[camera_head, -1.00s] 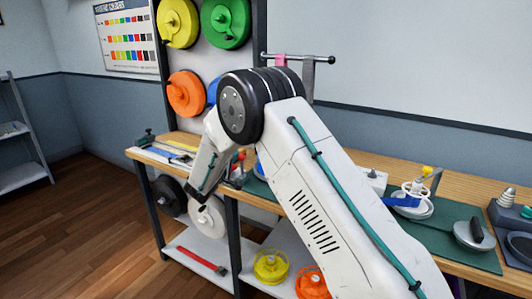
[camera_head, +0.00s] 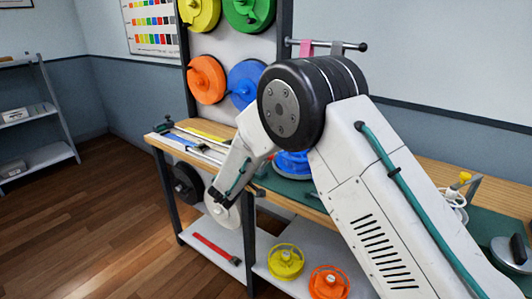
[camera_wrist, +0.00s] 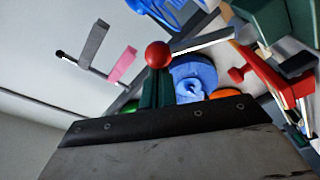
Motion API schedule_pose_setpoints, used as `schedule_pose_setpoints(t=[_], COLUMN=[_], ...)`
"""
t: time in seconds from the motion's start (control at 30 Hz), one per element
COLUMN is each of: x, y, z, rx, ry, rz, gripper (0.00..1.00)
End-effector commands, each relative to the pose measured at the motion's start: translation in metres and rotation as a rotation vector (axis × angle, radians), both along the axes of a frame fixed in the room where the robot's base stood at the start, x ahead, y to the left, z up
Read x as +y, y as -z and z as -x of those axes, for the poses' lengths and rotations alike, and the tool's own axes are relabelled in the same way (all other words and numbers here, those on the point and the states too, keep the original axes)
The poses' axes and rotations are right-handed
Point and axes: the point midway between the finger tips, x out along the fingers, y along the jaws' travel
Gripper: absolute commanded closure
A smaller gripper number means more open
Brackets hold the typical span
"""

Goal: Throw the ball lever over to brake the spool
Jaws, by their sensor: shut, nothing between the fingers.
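The lever's red ball (camera_wrist: 158,55) shows in the wrist view, on a thin grey arm (camera_wrist: 205,41) that runs to the right. My gripper (camera_wrist: 156,76) is shut and empty. Its dark green fingers point at the ball and overlap its lower edge in the picture; I cannot tell whether they touch it. A blue spool (camera_head: 293,164) sits on the bench in the head view, partly hidden by my arm. A blue part (camera_wrist: 158,10) is cut off at the top of the wrist view. In the head view I cannot make out the ball or my fingertips.
Coloured spools hang on the wall rack, including an orange one (camera_head: 206,80). A rail (camera_head: 330,45) holds pink and grey straps. A red tool (camera_wrist: 270,85) lies right of the ball in the wrist view. The lower shelf (camera_head: 225,240) holds more spools. Open floor lies at left.

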Motion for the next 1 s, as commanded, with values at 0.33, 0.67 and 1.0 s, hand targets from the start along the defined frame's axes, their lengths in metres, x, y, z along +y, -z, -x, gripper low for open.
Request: schedule_pose_setpoints(t=[0.33, 0.67, 1.0], x=[-0.001, 0.011, 0.045], y=[0.001, -0.015, -0.02], z=[0.0, -0.01, 0.033], rx=[0.002, -0.001, 0.001], ry=[0.002, 0.0, 0.004], rz=[0.001, -0.002, 0.001], gripper=[1.0, 1.0, 1.0])
